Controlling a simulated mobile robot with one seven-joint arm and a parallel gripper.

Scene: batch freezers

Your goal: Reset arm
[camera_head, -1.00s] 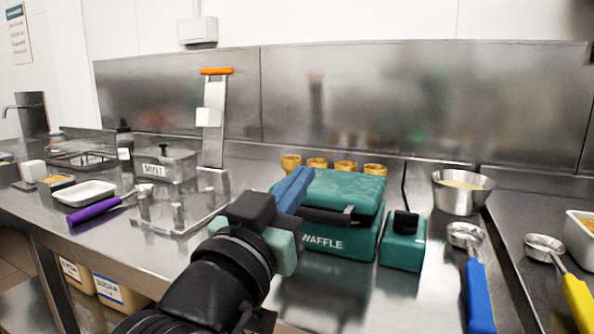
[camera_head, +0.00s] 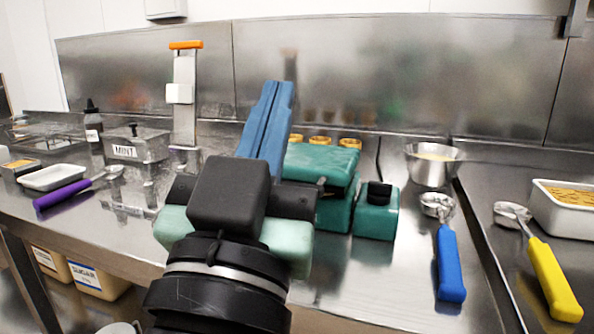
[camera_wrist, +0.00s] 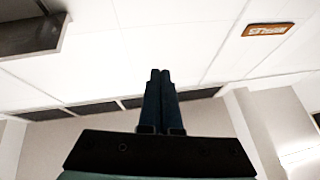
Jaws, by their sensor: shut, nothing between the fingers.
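My gripper (camera_head: 279,88) has two blue fingers lying side by side, shut with nothing between them. In the head view it points up and away above the counter, in front of the steel backsplash and at the left edge of the green waffle maker (camera_head: 322,165), which it partly hides. In the wrist view the shut fingers (camera_wrist: 160,75) stand against a white ceiling and wall, with no object near them.
On the counter are a MINT tub (camera_head: 137,145), a purple-handled scoop (camera_head: 62,194), a white tray (camera_head: 52,178), a green box (camera_head: 376,215), a steel bowl (camera_head: 433,165), a blue-handled scoop (camera_head: 449,262), a yellow-handled scoop (camera_head: 553,280) and a filled white pan (camera_head: 565,222). Cones (camera_head: 321,141) stand behind the waffle maker.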

